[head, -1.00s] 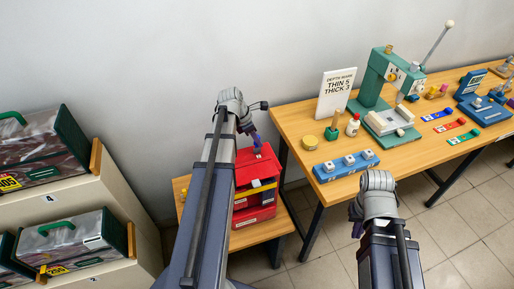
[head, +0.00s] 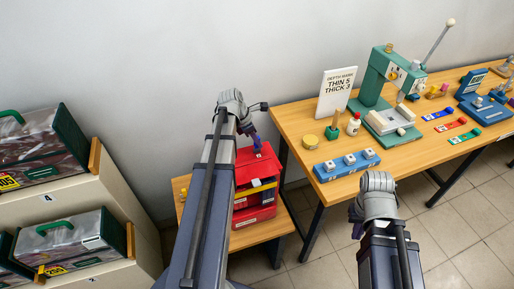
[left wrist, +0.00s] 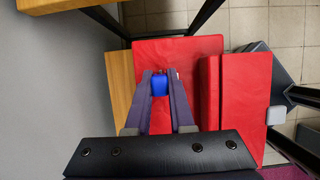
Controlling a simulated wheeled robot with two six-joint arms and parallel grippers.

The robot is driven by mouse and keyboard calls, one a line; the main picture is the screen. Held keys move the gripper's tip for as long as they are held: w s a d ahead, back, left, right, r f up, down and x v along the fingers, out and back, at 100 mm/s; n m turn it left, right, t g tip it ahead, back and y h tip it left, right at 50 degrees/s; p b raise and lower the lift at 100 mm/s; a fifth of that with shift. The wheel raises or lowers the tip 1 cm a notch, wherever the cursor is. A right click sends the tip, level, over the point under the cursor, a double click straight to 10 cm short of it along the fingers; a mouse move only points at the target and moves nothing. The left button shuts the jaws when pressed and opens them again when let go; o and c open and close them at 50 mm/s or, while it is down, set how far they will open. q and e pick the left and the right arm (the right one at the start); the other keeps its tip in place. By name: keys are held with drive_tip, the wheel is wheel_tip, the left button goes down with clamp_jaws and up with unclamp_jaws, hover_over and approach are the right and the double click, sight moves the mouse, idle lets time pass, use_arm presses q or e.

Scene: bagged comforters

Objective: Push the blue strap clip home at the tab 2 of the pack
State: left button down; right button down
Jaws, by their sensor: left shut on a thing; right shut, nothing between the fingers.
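My left gripper (head: 255,141) is shut on a blue strap clip (left wrist: 159,84), which shows between its purple fingers in the left wrist view. The gripper is over the top of a red box-shaped pack (head: 266,164) on the small low table. The red top also shows under the clip in the left wrist view (left wrist: 193,46). I cannot tell whether the clip touches the pack, and its tabs are not clear. My right gripper (head: 355,225) is shut and empty in front of the workbench, away from the pack.
The wooden workbench (head: 297,121) at right holds a green press (head: 371,84), a blue block with white squares (head: 345,166) and several coloured strips. Shelves with bagged comforters (head: 70,236) stand at left. The low table (head: 245,237) has little bare top around the pack.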

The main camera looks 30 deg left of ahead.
use_arm(q)
drive_tip(key=shift+f+b, duration=0.95)
drive_tip(key=shift+f, duration=0.05)
idle(0.4)
drive_tip(key=shift+c, duration=0.3)
unclamp_jaws()
idle(0.6)
drive_tip(key=shift+r, duration=0.15)
idle(0.3)
drive_tip(key=p+v, duration=0.6)
drive_tip(key=shift+w+r+p, duration=0.15)
drive_tip(key=shift+r+p, duration=0.2)
drive_tip(key=shift+r, duration=0.05)
idle(0.6)
drive_tip(key=shift+d, duration=0.1)
drive_tip(key=p+v, duration=0.7)
drive_tip(key=v, duration=0.1)
